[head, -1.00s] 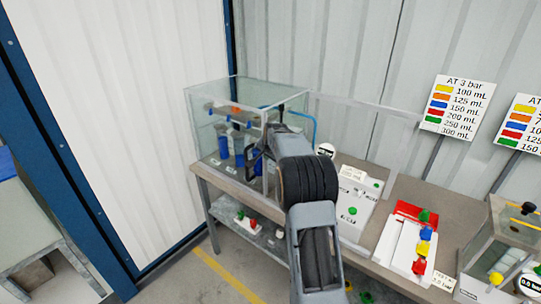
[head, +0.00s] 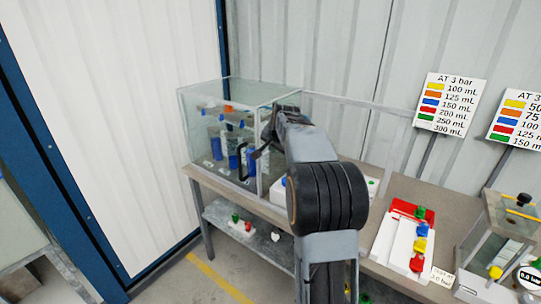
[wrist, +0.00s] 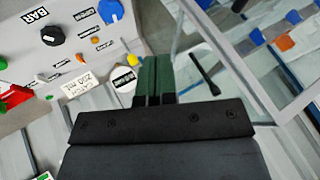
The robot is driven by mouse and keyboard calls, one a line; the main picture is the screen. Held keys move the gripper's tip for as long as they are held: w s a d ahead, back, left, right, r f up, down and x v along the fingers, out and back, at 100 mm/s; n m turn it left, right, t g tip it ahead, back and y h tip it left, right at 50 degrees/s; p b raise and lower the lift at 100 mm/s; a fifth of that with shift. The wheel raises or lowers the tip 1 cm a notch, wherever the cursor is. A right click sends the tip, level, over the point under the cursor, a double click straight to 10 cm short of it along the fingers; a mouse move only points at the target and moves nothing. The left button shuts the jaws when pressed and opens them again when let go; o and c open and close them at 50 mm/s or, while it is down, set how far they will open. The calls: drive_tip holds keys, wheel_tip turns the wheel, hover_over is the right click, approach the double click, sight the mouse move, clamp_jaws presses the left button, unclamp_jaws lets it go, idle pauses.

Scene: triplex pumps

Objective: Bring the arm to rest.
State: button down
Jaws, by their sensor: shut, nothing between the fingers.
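My arm reaches forward over the bench in the head view. Its gripper (head: 262,148) is partly hidden by my wrist and lies in front of the glass cabinet (head: 190,130), close to its black door handle (head: 243,160). In the wrist view my gripper (wrist: 153,72) shows as two dark green fingers side by side, shut with nothing between them. The cabinet's dark handle (wrist: 204,72) is just right of the fingers, apart from them in the picture. Whether they touch anything cannot be told.
The grey control panel (wrist: 60,75) with knobs is left of the fingers. The bench (head: 372,244) carries a white rack (head: 397,240) with coloured pieces and a second glass box (head: 478,235) at right. A lower shelf (head: 255,243) holds small pieces.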

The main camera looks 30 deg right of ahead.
drive_tip(key=shift+v, duration=0.9)
drive_tip(key=s+a+f+n+g, duration=0.1)
drive_tip(key=s+a+f+n, duration=0.2)
drive_tip(key=s+a, duration=0.4)
drive_tip(key=s+a+f+n+g+y, duration=0.1)
drive_tip(key=s+a+f+n, duration=0.2)
drive_tip(key=s, duration=0.8)
drive_tip(key=s+a+f+n+y, duration=0.1)
drive_tip(key=s+a+f+n, duration=0.2)
drive_tip(key=s+a+n, duration=0.3)
drive_tip(key=shift+s+a+f+g, duration=0.4)
drive_tip(key=shift+s+a, duration=1.55)
drive_tip(key=shift+a, duration=1.1)
